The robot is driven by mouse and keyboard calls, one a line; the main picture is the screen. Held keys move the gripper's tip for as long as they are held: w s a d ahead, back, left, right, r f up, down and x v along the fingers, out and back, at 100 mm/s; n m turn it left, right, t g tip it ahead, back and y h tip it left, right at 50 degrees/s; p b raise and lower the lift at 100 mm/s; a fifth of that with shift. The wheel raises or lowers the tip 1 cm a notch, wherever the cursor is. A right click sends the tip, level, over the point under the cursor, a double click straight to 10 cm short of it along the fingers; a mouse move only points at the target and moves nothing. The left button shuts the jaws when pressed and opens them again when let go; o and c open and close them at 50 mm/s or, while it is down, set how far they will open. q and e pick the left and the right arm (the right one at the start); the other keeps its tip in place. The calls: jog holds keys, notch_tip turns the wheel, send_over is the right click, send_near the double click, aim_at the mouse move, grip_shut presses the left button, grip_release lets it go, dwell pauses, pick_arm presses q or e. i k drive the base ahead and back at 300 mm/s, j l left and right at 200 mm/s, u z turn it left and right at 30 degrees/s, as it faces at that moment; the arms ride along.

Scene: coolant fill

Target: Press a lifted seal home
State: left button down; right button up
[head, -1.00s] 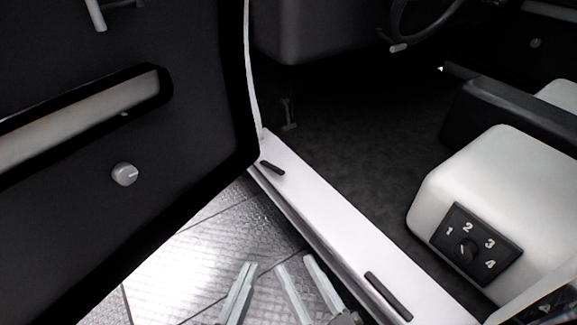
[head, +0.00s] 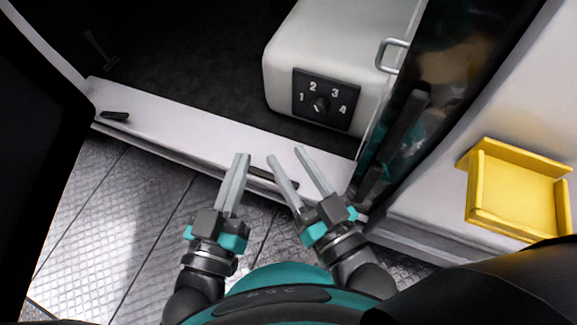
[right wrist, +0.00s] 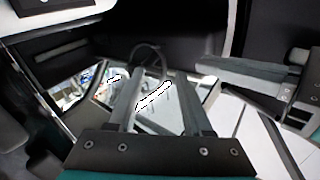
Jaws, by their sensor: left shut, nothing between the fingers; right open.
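No lifted seal can be told for certain. A dark strip (head: 404,132) stands along the right edge of the door opening in the head view; whether it is a seal is unclear. My left gripper (head: 240,158) is shut and empty, over the white door sill (head: 190,132). My right gripper (head: 286,155) is open and empty just to its right, its fingers over the sill near a short black strip (head: 262,175), partly hidden by them. The right gripper's spread fingers also show in the right wrist view (right wrist: 160,82).
A light seat base with a numbered dial panel (head: 326,100) stands inside the opening. A metal handle (head: 391,55) is beside it. A yellow open holder (head: 515,190) is on the white body panel at right. The dark door (head: 40,140) is at left, above patterned floor plates (head: 110,215).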

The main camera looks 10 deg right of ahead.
aim_at(118, 114)
jog(key=i+j+u, duration=0.3)
jog(key=u, duration=0.15)
jog(key=i+j+u, duration=0.45)
jog(key=i+u, duration=0.45)
jog(key=k, duration=0.1)
